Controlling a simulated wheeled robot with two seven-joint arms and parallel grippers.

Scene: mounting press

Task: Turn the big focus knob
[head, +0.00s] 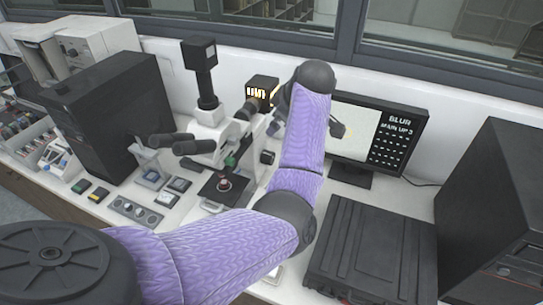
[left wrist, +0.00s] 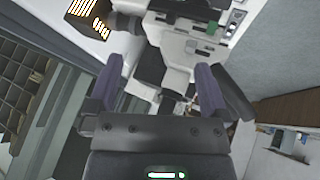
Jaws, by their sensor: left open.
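The white microscope (head: 212,130) stands on the bench left of my left forearm. A black round knob (head: 267,157) shows on its right side; I cannot tell for sure that it is the big focus knob. In the left wrist view, my left gripper (left wrist: 157,92) is open, its two purple fingers apart. The microscope body (left wrist: 190,45) fills the space beyond them, with dark parts showing between the fingers. I cannot tell whether a finger touches anything. In the head view my forearm hides most of the left hand. My right gripper is not in view.
A glowing lamp housing (head: 262,90) sits behind the microscope. A monitor (head: 385,130) reading "BLUR MAIN UP 3" stands to the right. A black case (head: 370,250) lies at the front right, with a dark tower (head: 495,210) beside it. Another black box (head: 115,120) is left of the microscope.

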